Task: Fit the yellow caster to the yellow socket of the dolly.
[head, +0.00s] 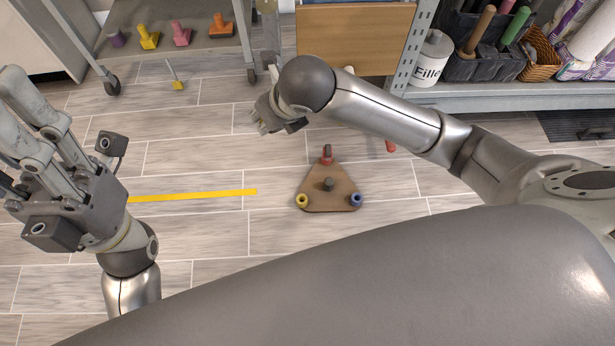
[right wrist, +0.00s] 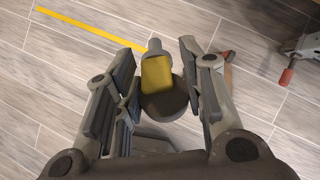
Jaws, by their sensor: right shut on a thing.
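The dolly (head: 342,204) is a brown triangular board lying on the floor, with a dark knob in its middle. Its yellow socket (head: 302,201) is at the near left corner, a blue socket (head: 355,200) at the near right, and a red part at the far corner. My right gripper (head: 264,122) is above the floor, up and left of the dolly. In the right wrist view it is shut on the yellow caster (right wrist: 156,75), whose grey stem points away and dark wheel sits toward the palm. My left gripper (head: 28,118) is open and empty at the left.
A yellow tape strip (head: 192,196) runs along the floor left of the dolly. A wheeled rack (head: 200,46) with colored pieces stands at the back left. A shelf (head: 490,97) with bins is at the back right. A red-handled tool (right wrist: 287,76) shows in the wrist view.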

